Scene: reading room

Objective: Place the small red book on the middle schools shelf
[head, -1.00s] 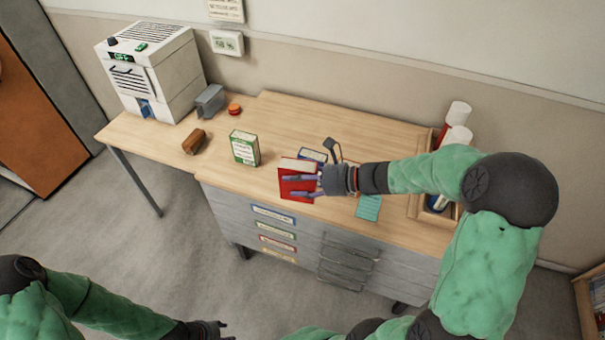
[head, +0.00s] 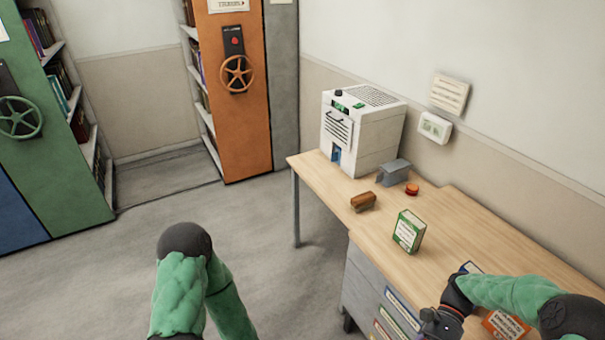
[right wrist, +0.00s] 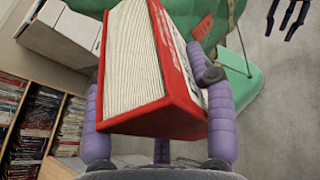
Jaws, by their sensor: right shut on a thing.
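The small red book (right wrist: 160,75) is in my right gripper (right wrist: 160,110), with a purple finger on each side. Its pale page edges and part of its red cover show in the right wrist view. In the head view my right gripper (head: 440,318) is low at the desk's front edge, and the book cannot be made out there. My left gripper (right wrist: 288,18) shows small at the top right of the right wrist view, fingers spread and empty; in the head view its hand is hidden. An orange shelf unit (head: 238,120) and a green one (head: 62,150) stand with books in their sides; which shelf is middle schools cannot be read.
An orange-red labelled thing (head: 503,325) lies beside my right forearm. Open floor lies between desk and shelves.

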